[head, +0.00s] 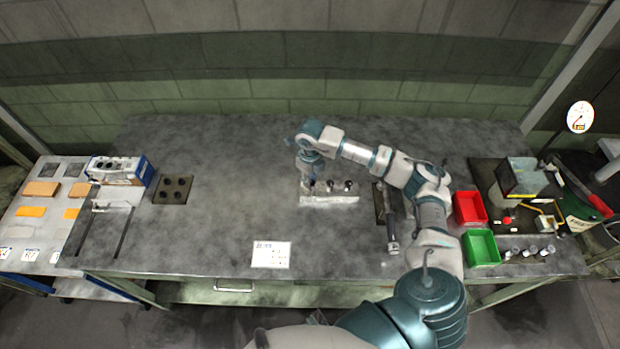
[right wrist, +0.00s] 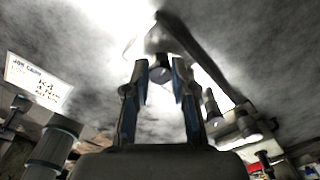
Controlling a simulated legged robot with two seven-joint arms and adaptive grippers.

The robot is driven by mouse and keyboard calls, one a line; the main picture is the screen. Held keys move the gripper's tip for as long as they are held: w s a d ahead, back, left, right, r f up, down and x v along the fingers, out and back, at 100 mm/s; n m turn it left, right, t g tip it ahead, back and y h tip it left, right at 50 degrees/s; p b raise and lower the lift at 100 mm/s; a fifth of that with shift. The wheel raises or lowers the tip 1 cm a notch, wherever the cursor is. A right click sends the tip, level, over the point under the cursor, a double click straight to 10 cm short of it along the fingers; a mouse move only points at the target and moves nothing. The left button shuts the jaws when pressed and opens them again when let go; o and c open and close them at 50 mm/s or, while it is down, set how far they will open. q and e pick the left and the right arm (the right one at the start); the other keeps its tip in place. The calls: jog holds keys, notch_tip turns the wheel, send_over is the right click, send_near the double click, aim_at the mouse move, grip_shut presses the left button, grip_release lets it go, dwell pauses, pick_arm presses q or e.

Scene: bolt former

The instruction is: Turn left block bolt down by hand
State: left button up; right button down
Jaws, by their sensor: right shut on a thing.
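The metal block (head: 330,198) stands on the middle of the table, with a row of bolts along its top. My right gripper (head: 309,183) points down over its left end and covers the left bolt in the head view. In the right wrist view the gripper (right wrist: 164,75) has its two blue-padded fingers on either side of the left bolt (right wrist: 160,73), shut on its dark round head. The middle bolt (head: 330,184) and the right bolt (head: 348,185) stand upright and free in the block. How deep the left bolt sits cannot be told. My left gripper is not in view.
A dark tool (head: 392,230) lies right of the block, beneath my right arm. Red (head: 469,208) and green (head: 480,248) bins stand farther right. A white card (head: 271,254) lies in front. A dark plate with holes (head: 173,189) is at left; the table between is clear.

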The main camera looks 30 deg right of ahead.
jog(key=shift+w+d+r, duration=0.1)
jog(key=shift+w+r, duration=0.15)
jog(key=c, duration=1)
grip_release()
jog(key=shift+o, duration=0.2)
jog(key=shift+f, duration=0.15)
jog(key=shift+s, duration=0.1)
notch_tip(320, 180, up, 12)
jog(key=shift+f, duration=0.1)
